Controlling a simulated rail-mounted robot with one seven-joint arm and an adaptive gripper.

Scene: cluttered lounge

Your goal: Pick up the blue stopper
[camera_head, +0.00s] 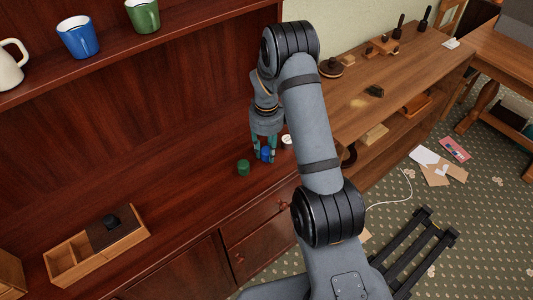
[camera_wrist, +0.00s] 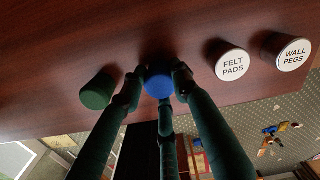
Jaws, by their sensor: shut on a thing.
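The blue stopper (camera_head: 266,154) is on the dark wooden cabinet top near its front edge. In the wrist view the blue stopper (camera_wrist: 159,86) sits between the fingertips, its round blue face toward the camera. My gripper (camera_head: 265,150) reaches down over it with its fingers shut on it; the same gripper shows in the wrist view (camera_wrist: 157,80). I cannot tell whether the stopper is lifted clear of the wood. A green stopper (camera_head: 243,167) stands just left of it, also in the wrist view (camera_wrist: 98,91), apart from the fingers.
Two white-topped stoppers, "FELT PADS" (camera_wrist: 229,61) and "WALL PEGS" (camera_wrist: 288,52), stand right of my gripper. A wooden divided box (camera_head: 67,262) is at the left. Mugs (camera_head: 78,37) line the shelf above. The cabinet top between box and green stopper is clear.

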